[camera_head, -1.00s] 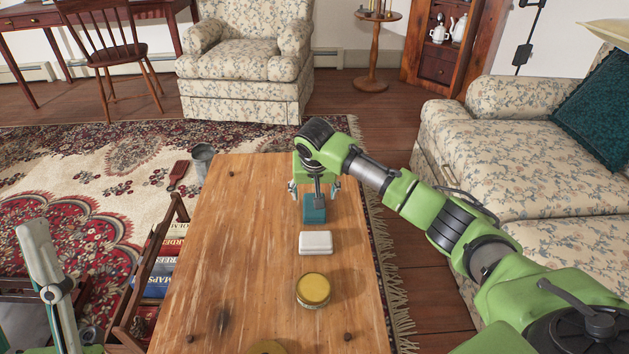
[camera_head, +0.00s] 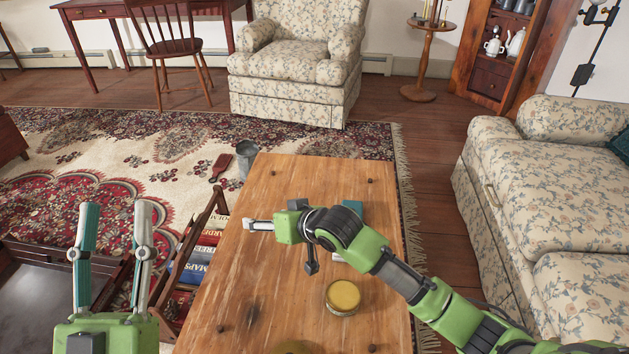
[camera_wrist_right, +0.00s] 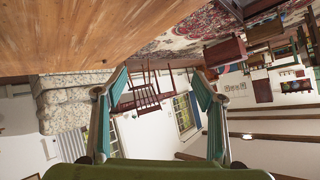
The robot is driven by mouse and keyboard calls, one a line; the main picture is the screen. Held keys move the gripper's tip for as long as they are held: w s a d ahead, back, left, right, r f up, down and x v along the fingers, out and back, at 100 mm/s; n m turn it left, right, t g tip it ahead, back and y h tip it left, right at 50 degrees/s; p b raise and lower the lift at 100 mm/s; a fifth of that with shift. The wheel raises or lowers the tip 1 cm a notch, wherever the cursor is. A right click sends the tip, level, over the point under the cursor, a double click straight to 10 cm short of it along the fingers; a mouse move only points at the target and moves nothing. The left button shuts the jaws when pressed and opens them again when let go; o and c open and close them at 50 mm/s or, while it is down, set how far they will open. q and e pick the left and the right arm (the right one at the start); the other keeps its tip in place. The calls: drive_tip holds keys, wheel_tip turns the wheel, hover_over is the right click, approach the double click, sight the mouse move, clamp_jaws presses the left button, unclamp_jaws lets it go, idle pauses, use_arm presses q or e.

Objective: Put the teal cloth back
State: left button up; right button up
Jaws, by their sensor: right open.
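The teal cloth (camera_head: 352,207), a small block-like folded shape, lies on the wooden table (camera_head: 285,185) towards its far end. My right arm covers part of it in the head view. My right gripper (camera_head: 250,225) is left of the cloth, over the table's left edge, pointing left. Its fingers are apart with nothing between them in the right wrist view (camera_wrist_right: 162,82). My left gripper (camera_head: 117,208) is open and empty, left of the table, with its fingers pointing up in the picture.
A yellow-lidded tin (camera_head: 343,295) stands on the table's near half. A white box (camera_head: 338,257) is mostly hidden behind my right arm. A rack of books (camera_head: 200,245) stands along the table's left side. A floral sofa (camera_head: 560,195) is on the right.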

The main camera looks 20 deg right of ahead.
drive_tip(key=s+a+r+n+t+y, duration=0.1)
drive_tip(key=s+a+r+t+y, duration=0.3)
drive_tip(key=r, duration=0.3)
drive_tip(key=s+d+r+t+h, duration=0.1)
drive_tip(key=s+d+r+t, duration=0.3)
drive_tip(key=s+r, duration=0.4)
drive_tip(key=s+d+r+t+h, duration=0.1)
drive_tip(key=s+d+r+t, duration=0.2)
drive_tip(key=s+r+t, duration=0.3)
wheel_tip(320, 180, up, 6)
drive_tip(key=s, duration=0.3)
drive_tip(key=shift+d+r+n, duration=0.25)
drive_tip(key=shift+d+n, duration=0.1)
drive_tip(key=shift+n, duration=0.05)
